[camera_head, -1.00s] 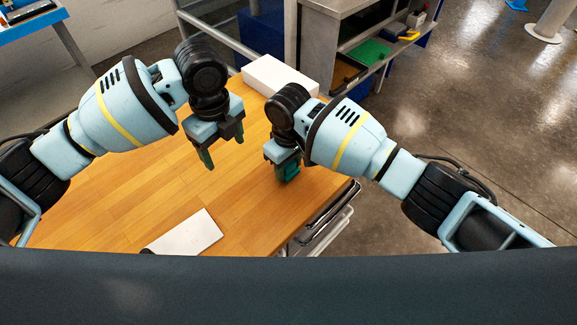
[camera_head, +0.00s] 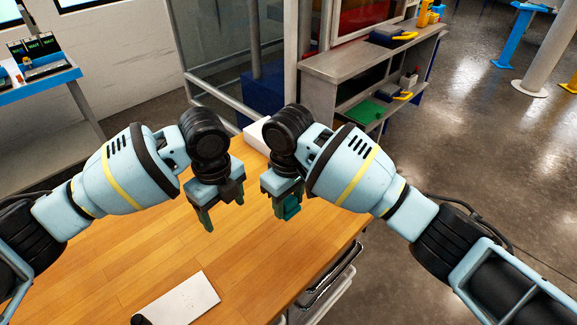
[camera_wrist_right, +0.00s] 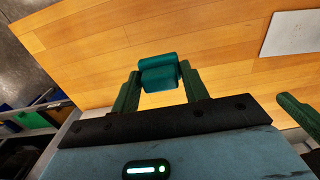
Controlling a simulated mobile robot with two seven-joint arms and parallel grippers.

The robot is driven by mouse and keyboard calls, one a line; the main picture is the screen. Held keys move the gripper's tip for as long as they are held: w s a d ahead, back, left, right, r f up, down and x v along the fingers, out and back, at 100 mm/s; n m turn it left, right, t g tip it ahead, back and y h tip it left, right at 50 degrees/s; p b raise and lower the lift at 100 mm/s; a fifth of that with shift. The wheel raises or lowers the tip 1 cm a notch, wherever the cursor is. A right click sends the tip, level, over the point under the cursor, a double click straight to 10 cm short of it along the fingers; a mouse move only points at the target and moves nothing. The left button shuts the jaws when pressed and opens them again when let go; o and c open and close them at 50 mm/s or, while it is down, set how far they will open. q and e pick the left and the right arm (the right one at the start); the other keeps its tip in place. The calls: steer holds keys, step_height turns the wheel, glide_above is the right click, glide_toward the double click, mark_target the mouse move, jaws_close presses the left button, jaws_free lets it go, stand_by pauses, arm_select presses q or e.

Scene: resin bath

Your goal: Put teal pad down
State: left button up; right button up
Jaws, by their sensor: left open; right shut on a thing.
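The teal pad (camera_wrist_right: 159,73) is a small rounded block between the fingertips of my right gripper (camera_wrist_right: 158,82) in the right wrist view. The pad also shows in the head view (camera_head: 291,206), held by my right gripper (camera_head: 284,205) over the right part of the wooden table (camera_head: 130,255). The exact height of the pad above the table is hard to tell. My left gripper (camera_head: 220,208) is open and empty over the table, left of the right gripper, with its fingers pointing down. One of its fingers shows at the right edge of the right wrist view (camera_wrist_right: 298,112).
A white notebook or sheet (camera_head: 180,304) lies at the table's near edge. A white box (camera_head: 257,134) stands at the far edge, partly behind my right arm. A grey shelf unit (camera_head: 345,72) with a green tray (camera_head: 366,112) stands beyond. The table's middle is clear.

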mark_target(289, 236)
steer(key=shift+f, duration=5)
steer(key=shift+f, duration=0.1)
steer(key=o, duration=1)
steer(key=shift+o, duration=0.2)
step_height(289, 236, up, 12)
steer(key=shift+r, duration=0.15)
steer(key=shift+o, duration=0.4)
